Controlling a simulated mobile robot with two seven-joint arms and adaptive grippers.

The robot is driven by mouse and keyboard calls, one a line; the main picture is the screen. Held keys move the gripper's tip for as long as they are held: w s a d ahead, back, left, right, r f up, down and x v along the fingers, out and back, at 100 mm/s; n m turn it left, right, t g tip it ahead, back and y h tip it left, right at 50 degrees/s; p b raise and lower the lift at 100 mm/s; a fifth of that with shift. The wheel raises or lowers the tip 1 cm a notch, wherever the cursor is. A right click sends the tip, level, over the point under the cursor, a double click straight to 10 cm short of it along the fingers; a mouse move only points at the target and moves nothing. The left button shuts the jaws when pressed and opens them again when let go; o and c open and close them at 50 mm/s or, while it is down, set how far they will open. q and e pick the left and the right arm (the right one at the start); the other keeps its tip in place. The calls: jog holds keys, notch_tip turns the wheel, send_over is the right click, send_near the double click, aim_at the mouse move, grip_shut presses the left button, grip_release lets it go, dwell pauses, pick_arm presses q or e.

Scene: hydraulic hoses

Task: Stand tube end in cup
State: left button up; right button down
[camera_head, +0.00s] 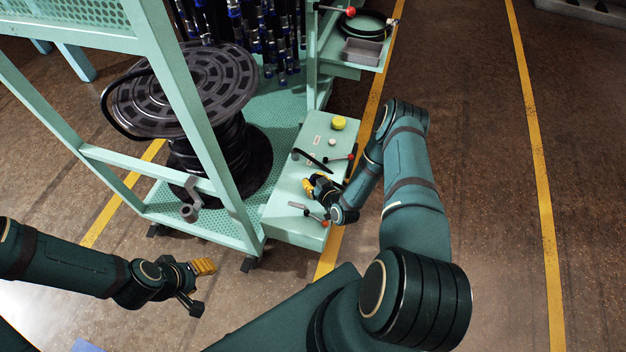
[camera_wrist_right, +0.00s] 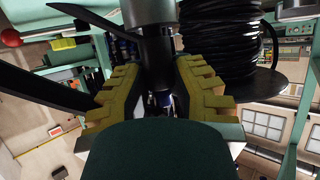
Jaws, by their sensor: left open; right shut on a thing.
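My right gripper (camera_head: 314,188) is low over the light green bench top (camera_head: 284,205). In the right wrist view its yellow ribbed pads (camera_wrist_right: 112,95) are on both sides of a black tube (camera_wrist_right: 155,62), and it is shut on it. A grey metal piece (camera_wrist_right: 148,12) shows at the top of that view, in line with the tube. A yellow round cup-like thing (camera_head: 338,123) stands on the bench beyond the gripper; I cannot tell if it is hollow. My left gripper (camera_head: 198,286) is open and empty over the floor at lower left.
A black hose reel (camera_head: 190,85) stands on the green cart left of the bench. A grey tray (camera_head: 361,51) is on the far shelf.

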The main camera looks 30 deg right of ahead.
jog(key=shift+f, duration=0.2)
jog(key=c, duration=0.8)
grip_release()
jog(key=shift+c, duration=0.2)
jog(key=shift+s, duration=0.1)
jog(key=v, duration=1.2)
